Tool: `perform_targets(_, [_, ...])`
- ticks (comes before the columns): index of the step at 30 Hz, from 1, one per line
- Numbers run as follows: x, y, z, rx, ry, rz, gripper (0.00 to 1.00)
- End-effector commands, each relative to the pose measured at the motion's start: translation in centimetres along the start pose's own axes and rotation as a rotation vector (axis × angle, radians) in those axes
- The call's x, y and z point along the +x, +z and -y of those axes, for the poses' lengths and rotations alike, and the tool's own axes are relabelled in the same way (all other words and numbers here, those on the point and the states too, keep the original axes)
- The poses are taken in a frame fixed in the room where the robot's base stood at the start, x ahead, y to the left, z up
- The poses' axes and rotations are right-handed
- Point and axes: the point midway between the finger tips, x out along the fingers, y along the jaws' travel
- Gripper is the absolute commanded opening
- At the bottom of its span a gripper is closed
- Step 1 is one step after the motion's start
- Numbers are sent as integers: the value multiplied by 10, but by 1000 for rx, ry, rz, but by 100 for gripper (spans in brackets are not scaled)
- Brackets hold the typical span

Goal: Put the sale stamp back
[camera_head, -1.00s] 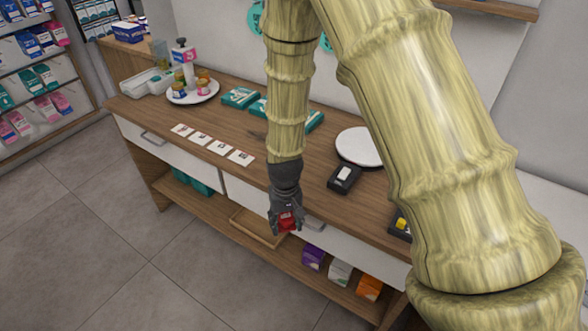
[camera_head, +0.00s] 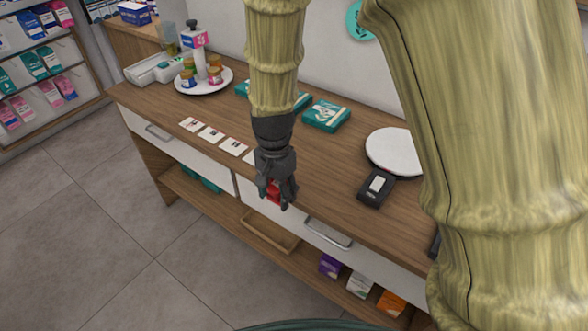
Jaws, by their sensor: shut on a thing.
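My gripper (camera_head: 276,200) hangs fingers down by the front edge of the wooden counter. It is shut on a small red thing (camera_head: 273,192), which looks like the sale stamp; the fingers hide most of it. A row of white printed cards (camera_head: 211,134) lies along the counter's front edge, left of my gripper. The card nearest my gripper is partly hidden behind it. No mark can be read on the cards.
Teal boxes (camera_head: 326,115) lie behind. A round white stand (camera_head: 226,74) with jars is at the back left. A wooden tray (camera_head: 257,239) sits on the lower shelf.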

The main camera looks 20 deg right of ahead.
Motion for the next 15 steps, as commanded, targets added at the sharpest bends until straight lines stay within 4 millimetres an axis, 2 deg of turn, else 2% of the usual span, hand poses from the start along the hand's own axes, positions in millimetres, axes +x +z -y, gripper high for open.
perform_targets(3, [0,-24,6,0,0,1,32])
perform_targets(15, [8,-100,27,-3,0,1,32])
